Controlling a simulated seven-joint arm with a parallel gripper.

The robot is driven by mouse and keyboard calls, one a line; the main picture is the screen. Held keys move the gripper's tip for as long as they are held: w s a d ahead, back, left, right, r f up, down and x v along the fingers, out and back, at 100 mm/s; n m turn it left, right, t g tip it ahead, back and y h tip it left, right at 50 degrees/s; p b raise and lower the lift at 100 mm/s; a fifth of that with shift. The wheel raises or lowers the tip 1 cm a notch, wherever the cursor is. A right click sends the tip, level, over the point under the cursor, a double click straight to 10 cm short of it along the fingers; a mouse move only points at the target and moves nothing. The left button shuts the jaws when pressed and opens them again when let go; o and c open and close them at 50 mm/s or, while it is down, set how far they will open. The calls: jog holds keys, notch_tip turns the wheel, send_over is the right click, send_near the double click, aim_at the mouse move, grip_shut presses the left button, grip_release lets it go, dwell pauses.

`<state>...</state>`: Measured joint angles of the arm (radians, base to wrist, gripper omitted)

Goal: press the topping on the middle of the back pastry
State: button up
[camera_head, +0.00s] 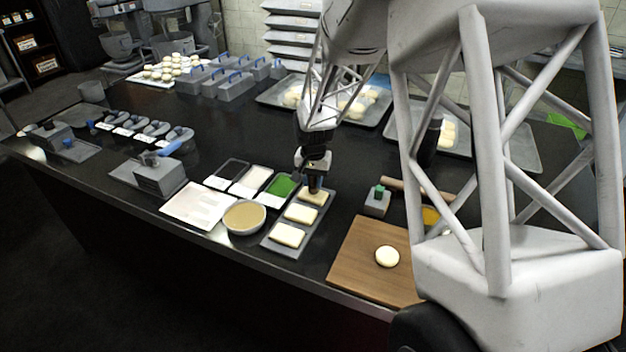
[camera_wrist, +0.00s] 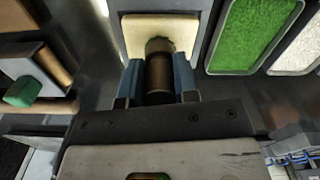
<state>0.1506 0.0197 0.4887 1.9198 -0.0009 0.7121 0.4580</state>
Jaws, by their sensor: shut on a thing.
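Three pale rectangular pastries lie in a row on a narrow grey tray (camera_head: 268,243). The back pastry (camera_head: 319,198) is under my gripper (camera_head: 314,182); the middle pastry (camera_head: 301,213) and front pastry (camera_head: 288,235) are uncovered. In the wrist view my gripper (camera_wrist: 157,82) has blue fingers shut on a brown cylindrical piece (camera_wrist: 159,72). Its ragged far end overlaps the middle of the back pastry (camera_wrist: 186,27); I cannot tell whether it touches. A green topping fills a small pan (camera_head: 281,186), also seen in the wrist view (camera_wrist: 252,32).
A grey block with a green knob (camera_head: 377,201) stands right of the tray. A wooden board (camera_head: 350,262) with a round dough piece (camera_head: 387,257) is at front right. A bowl (camera_head: 244,217) and a white tray (camera_head: 198,205) stand close on the left.

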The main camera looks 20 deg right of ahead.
jog(key=shift+f, duration=0.7)
dwell(2.2)
jog(key=shift+r, duration=0.2)
jog(key=shift+r, duration=3.45)
